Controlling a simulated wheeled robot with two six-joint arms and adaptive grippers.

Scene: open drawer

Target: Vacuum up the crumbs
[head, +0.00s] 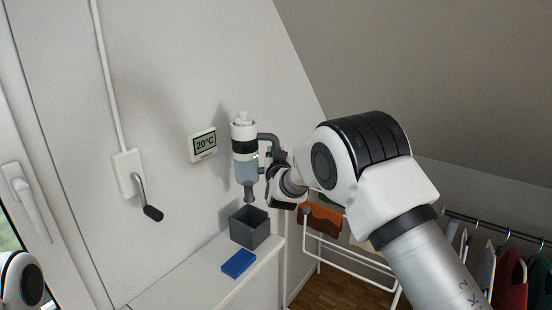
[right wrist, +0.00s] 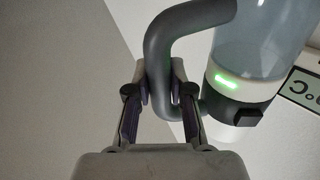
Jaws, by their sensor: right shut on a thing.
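A handheld vacuum (head: 245,160) with a white top, black band, clear bluish bin and dark nozzle hangs upright, nozzle down, above a small grey open box. My right gripper (head: 278,172) is shut on its grey curved handle. In the right wrist view the fingers of my right gripper (right wrist: 160,90) close around the handle (right wrist: 160,50), and a green light glows on the vacuum's body (right wrist: 240,100). No crumbs can be made out. Part of my left arm shows at the lower left edge, but its gripper is out of view.
The grey box (head: 250,228) and a blue sponge-like block (head: 238,264) sit on a narrow white ledge (head: 205,268) along the wall. A thermostat (head: 203,144) and a crank handle (head: 144,200) are on the wall. A drying rack (head: 345,252) and hanging clothes (head: 510,285) stand at the right.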

